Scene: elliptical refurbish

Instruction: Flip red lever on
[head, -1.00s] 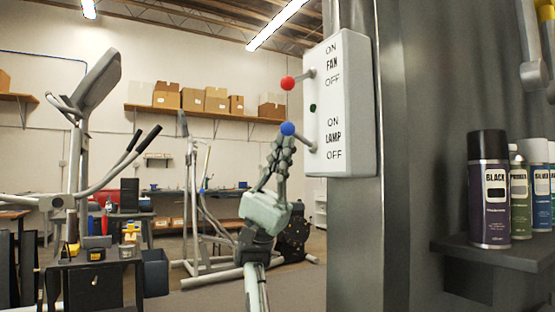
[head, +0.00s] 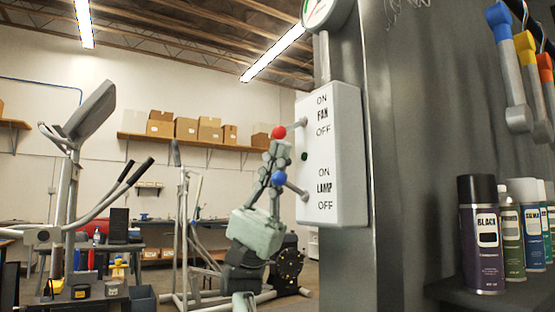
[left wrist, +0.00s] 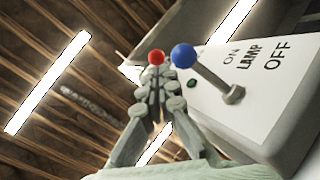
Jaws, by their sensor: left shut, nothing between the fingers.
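The white switch box (head: 340,165) is on a grey column, with FAN labels above LAMP labels, each marked ON and OFF. The red lever's ball (head: 278,132) is beside FAN; its rod slopes slightly down from the box to the ball. The blue lever's ball (head: 279,179) is beside LAMP. My left gripper (head: 279,148) is shut and empty, pointing up, with its tips just below the red ball. In the left wrist view the red ball (left wrist: 156,57) appears just beyond the tips; contact is unclear. The blue ball (left wrist: 184,55) is right of the fingers. My right gripper is out of view.
A gauge (head: 325,12) is above the box. Spray cans (head: 482,235) stand on a dark shelf at right, under hanging tools (head: 510,75). Exercise machines (head: 90,170) stand at left. Open room lies left of the box.

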